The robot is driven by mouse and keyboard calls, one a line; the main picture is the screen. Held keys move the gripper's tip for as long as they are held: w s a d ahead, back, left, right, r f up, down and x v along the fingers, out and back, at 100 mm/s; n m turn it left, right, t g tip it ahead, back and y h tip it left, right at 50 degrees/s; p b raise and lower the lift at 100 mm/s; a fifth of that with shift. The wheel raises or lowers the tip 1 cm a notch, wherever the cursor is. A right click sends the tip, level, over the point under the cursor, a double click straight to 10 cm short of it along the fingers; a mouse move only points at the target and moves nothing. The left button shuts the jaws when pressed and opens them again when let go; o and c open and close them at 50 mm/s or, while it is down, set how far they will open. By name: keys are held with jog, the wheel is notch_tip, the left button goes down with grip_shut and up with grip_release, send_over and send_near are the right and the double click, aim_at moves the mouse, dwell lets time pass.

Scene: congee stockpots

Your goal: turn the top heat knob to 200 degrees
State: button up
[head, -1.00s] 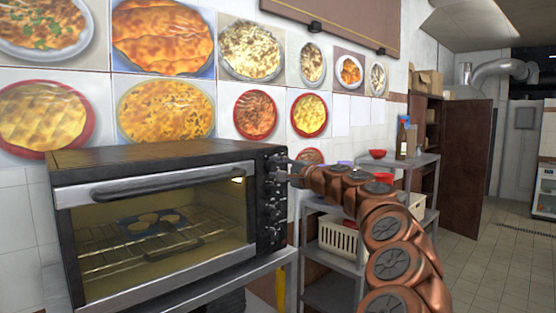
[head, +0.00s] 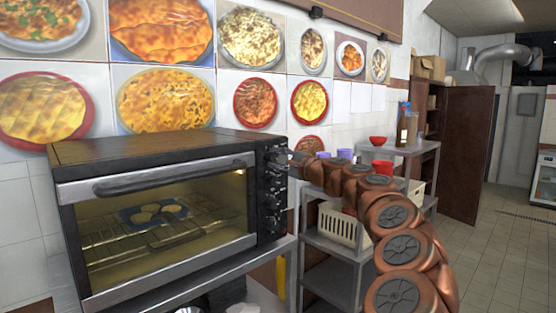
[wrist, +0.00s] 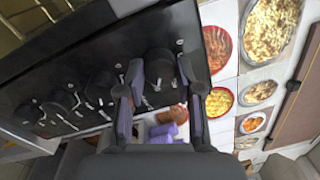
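The black toaster oven (head: 150,150) stands at the left in the head view, its glass door closed. Its control panel on the right side has several dark knobs in a column. The top heat knob (wrist: 160,66) shows in the wrist view between the two fingers of my gripper (wrist: 162,68). The fingers stand apart, one on each side of the knob; I cannot tell whether they touch it. In the head view my gripper (head: 287,157) is at the top of the panel and largely hides this knob. The knob's setting is not readable.
Other knobs (wrist: 104,86) lie below in the column, close to one finger. A metal shelf (head: 335,248) with a cream basket (head: 342,224), purple cups and red bowls stands right of the oven, behind my arm. Food pictures cover the wall. The floor at the right is clear.

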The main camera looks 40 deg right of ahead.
jog(key=o, duration=0.5)
jog(key=shift+s, duration=0.1)
jog(key=s, duration=1.1)
jog(key=shift+s+a+f, duration=0.25)
jog(key=shift+s+f, duration=0.1)
jog(key=shift+s, duration=0.05)
jog(key=shift+a, duration=0.1)
